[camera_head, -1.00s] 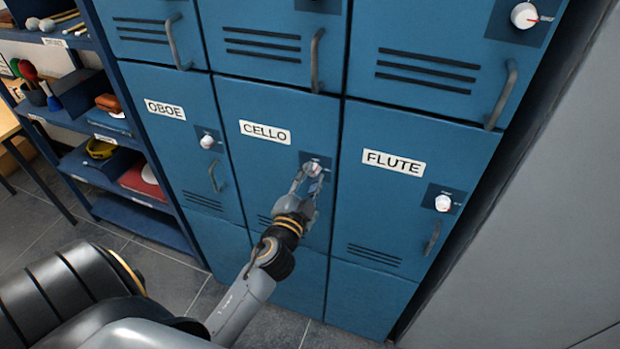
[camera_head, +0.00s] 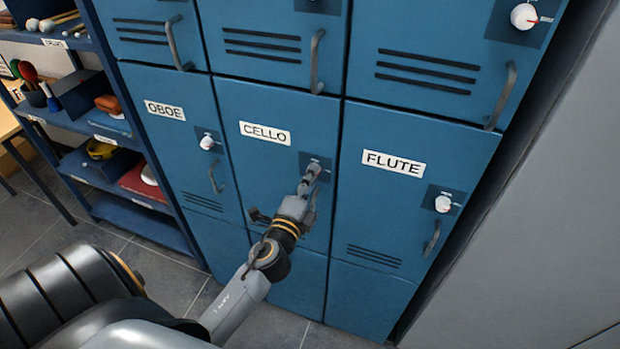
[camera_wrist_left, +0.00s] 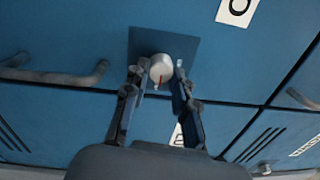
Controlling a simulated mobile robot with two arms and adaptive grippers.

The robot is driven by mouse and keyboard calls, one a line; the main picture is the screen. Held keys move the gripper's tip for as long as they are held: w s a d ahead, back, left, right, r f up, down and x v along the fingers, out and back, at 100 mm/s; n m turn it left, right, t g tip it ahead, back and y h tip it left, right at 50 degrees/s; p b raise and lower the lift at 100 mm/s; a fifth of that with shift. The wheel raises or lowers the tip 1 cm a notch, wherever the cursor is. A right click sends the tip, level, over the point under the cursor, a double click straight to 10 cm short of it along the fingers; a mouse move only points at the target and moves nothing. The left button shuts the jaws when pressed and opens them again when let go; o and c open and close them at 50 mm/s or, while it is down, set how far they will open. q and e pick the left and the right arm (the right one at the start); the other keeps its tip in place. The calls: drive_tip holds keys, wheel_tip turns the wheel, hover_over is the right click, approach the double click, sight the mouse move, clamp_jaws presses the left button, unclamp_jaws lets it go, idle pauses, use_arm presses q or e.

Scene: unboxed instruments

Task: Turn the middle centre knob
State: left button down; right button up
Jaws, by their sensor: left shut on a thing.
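The middle centre knob is a pale round knob on a dark square plate on the CELLO door (camera_head: 262,165). In the left wrist view the knob (camera_wrist_left: 161,68) sits between my two fingertips, with a red mark on its face. My left gripper (camera_head: 311,172) is shut on it; in the head view the fingers hide most of the knob. The dark plate (camera_head: 322,160) shows around the fingers. The CELLO door sits flush with its neighbours. My right gripper is in neither view.
The OBOE knob (camera_head: 207,142) is to the left and the FLUTE knob (camera_head: 443,204) to the right. Grey door handles (camera_head: 214,178) stick out from the lockers. A shelf unit (camera_head: 140,222) with small items stands at the left. A plain grey surface fills the right side.

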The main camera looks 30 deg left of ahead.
use_arm(q)
drive_tip(key=shift+m, duration=0.6)
drive_tip(key=c, duration=1.1)
unclamp_jaws()
drive_tip(key=shift+o, duration=0.2)
drive_tip(key=v, duration=0.7)
drive_tip(key=shift+s, duration=0.25)
drive_tip(key=shift+f, duration=0.1)
